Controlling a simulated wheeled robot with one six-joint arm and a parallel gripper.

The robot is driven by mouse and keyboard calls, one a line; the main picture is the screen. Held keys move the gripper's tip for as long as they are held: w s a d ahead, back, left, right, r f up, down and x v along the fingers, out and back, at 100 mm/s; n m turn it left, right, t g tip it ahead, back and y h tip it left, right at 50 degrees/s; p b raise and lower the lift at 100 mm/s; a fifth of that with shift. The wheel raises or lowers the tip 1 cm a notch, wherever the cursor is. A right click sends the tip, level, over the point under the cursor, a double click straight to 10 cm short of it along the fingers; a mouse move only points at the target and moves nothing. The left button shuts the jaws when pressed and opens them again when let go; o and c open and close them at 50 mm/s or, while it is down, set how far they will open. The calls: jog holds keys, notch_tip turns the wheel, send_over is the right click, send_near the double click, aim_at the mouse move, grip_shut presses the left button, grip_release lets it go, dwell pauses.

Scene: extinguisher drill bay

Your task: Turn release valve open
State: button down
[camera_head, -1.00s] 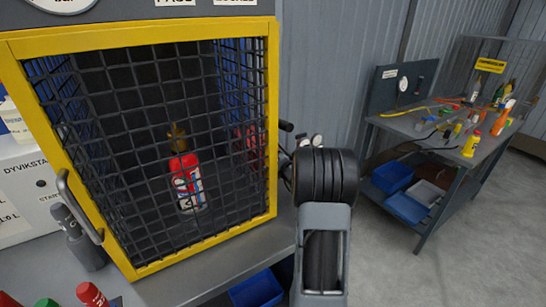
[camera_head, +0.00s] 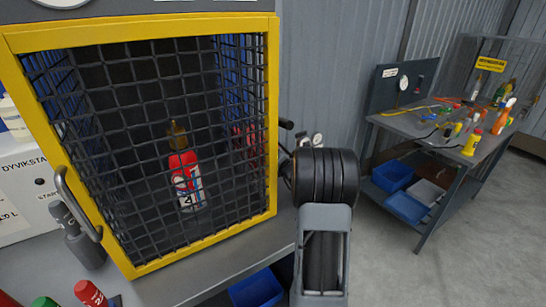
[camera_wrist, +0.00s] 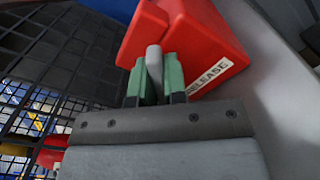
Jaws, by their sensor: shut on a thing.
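In the wrist view, the release valve is a red block (camera_wrist: 205,35) with a white label reading "RELEASE" and a short grey lever (camera_wrist: 154,60) at its left side. My gripper (camera_wrist: 157,72) has green fingers, one on each side of the grey lever, and is shut on it. In the head view, my arm covers the area to the right of the yellow-framed cage, so the valve and the fingertips are hidden there.
The yellow cage frame (camera_head: 150,30) stands on a grey bench, close to my arm's left. Gauges (camera_head: 317,139) show just behind my arm. A workbench (camera_head: 415,122) with tools and blue bins stands at the right. Floor between is clear.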

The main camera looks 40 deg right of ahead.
jog(key=shift+f+n+b, duration=0.3)
jog(key=shift+n+b, duration=0.7)
jog(key=shift+b, duration=0.25)
jog(key=shift+r+n+b, duration=0.35)
jog(key=shift+n+b, duration=0.1)
jog(key=shift+n, duration=0.25)
jog(key=c, duration=1.2)
grip_release()
jog(key=shift+o, duration=0.2)
jog(key=s, duration=1.3)
jog(key=shift+s+a, duration=0.4)
